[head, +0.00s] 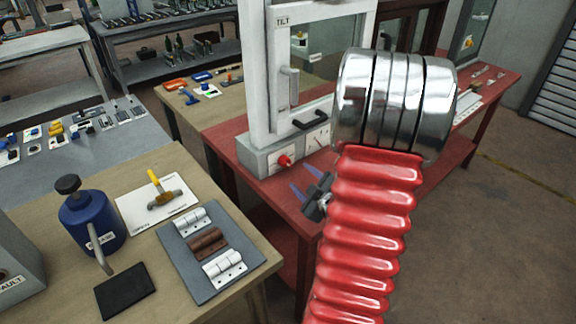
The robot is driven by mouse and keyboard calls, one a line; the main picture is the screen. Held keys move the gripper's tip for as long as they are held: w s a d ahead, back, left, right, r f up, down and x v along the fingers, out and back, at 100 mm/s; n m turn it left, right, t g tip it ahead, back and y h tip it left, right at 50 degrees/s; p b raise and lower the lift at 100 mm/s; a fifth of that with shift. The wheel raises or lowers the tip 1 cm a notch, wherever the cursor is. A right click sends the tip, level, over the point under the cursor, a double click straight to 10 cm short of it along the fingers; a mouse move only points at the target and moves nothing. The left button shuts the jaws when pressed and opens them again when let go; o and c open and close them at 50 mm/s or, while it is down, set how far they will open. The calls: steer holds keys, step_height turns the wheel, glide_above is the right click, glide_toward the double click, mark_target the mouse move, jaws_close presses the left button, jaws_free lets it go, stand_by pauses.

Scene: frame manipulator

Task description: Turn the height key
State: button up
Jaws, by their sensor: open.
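A white upright frame (258,75) marked TILT stands on a red table (233,128). Its grey base carries a red knob (284,161) on a pale plate, the most key-like part in view; I cannot read a height label on it. Beside it on the base is a dial plate (317,138). My gripper (299,177) has two blue fingers, spread apart and empty. In the picture it is just below and right of the red knob, apart from it. My red arm and its silver joint hide the frame's right side and part of the table.
A black handle (311,118) sticks out at the frame's base. Floor is clear at right.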

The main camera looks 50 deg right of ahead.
mark_target(287, 164)
steer(key=x, duration=1.1)
steer(key=shift+w+d+f, duration=0.15)
steer(key=shift+w, duration=0.15)
steer(key=shift+c, duration=0.2)
